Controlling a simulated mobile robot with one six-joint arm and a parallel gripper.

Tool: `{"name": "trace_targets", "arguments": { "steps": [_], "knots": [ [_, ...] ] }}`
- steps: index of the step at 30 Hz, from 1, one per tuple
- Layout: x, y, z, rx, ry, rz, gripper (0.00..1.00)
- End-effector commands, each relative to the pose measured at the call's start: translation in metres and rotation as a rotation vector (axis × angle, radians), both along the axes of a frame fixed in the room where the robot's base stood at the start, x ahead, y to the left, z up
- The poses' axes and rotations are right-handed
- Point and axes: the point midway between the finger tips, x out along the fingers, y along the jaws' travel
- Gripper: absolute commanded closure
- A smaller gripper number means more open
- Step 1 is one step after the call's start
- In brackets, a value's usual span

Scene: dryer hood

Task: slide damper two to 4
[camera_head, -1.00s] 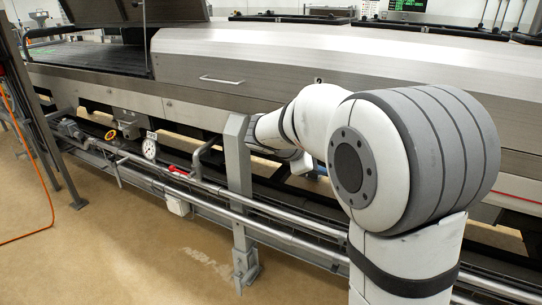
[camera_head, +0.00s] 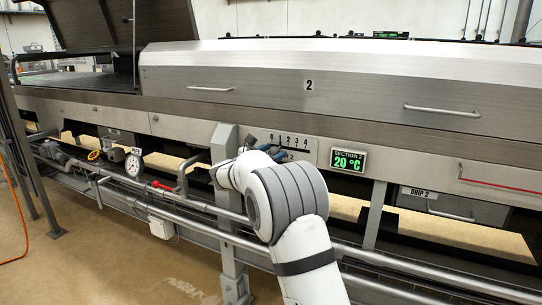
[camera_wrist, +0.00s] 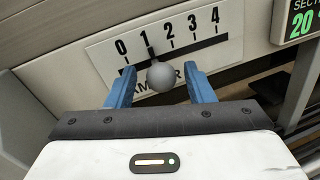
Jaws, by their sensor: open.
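The damper scale plate (camera_wrist: 190,42) is white, with black marks 0 to 4 and a dark slot under them. The damper's round grey knob (camera_wrist: 163,78) stands out on a dark stem near mark 1. My gripper (camera_wrist: 158,69) is open, with one blue finger on each side of the knob. I cannot tell whether either finger touches it. The knob hides part of the lettering on the plate. In the head view, the scale plate (camera_head: 300,143) is on the machine's front, with my gripper (camera_head: 264,150) at its lower left. The knob cannot be made out there.
A green display (camera_head: 348,161) reading "SECTION 2, 20 °C" is right of the plate. A grey post (camera_head: 224,143) stands close left of my arm. Pipes (camera_head: 190,220) with a gauge (camera_head: 134,163) run along the front. A drawer marked DRIP 2 (camera_head: 440,208) is farther right.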

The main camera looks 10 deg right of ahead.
Motion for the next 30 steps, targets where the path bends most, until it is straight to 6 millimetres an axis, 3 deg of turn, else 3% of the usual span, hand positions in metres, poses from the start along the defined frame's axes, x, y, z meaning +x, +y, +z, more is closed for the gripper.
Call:
{"name": "trace_targets", "arguments": {
  "steps": [12, 30],
  "knots": [
    [0.0087, -0.0102, 0.0001, 0.000, 0.000, -0.001, 0.52],
    [0.0084, -0.0110, 0.0002, 0.000, 0.000, -0.002, 1.00]
  ]
}}
